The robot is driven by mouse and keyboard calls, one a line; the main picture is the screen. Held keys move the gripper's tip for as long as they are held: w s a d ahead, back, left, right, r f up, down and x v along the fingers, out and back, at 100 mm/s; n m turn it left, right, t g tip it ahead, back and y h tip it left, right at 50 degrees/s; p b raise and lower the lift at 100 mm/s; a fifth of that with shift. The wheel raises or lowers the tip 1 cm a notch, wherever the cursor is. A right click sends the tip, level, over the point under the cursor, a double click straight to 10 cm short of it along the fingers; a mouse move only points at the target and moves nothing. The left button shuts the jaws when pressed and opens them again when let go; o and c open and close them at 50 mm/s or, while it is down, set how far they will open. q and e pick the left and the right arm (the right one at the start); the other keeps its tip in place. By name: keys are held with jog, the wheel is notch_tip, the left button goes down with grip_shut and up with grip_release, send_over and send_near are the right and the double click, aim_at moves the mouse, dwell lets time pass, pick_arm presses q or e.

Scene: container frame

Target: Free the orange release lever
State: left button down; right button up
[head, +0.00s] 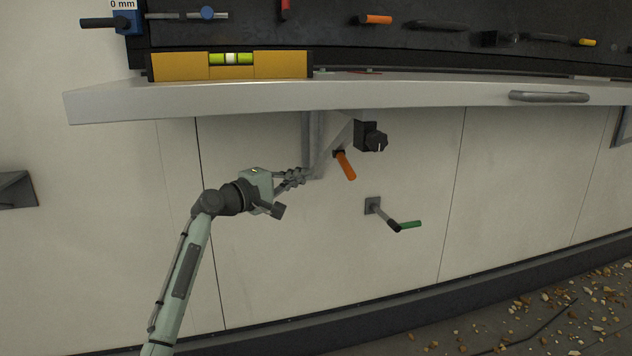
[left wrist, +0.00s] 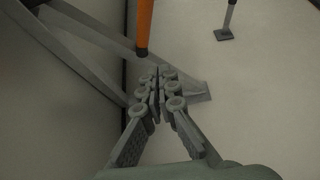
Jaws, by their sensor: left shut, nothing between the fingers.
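The orange release lever (head: 345,166) hangs under the shelf, by the grey bracket (head: 313,140), and tilts down to the right. It also shows in the left wrist view (left wrist: 145,25), just beyond my fingertips at the top. My left gripper (head: 302,175) is shut and empty, left of the lever and close to the bracket. In the left wrist view its fingers (left wrist: 158,80) are together, with the lever's dark end a little above them; I cannot tell whether they touch. My right gripper is not in view.
A white shelf (head: 420,97) with a grey handle (head: 548,97) overhangs the wall. A yellow spirit level (head: 180,67) stands on the shelf.

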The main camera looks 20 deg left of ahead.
pick_arm(q)
jog(key=shift+s+a+r, duration=0.25)
jog(key=shift+s+a, duration=0.1)
jog(key=shift+s, duration=0.05)
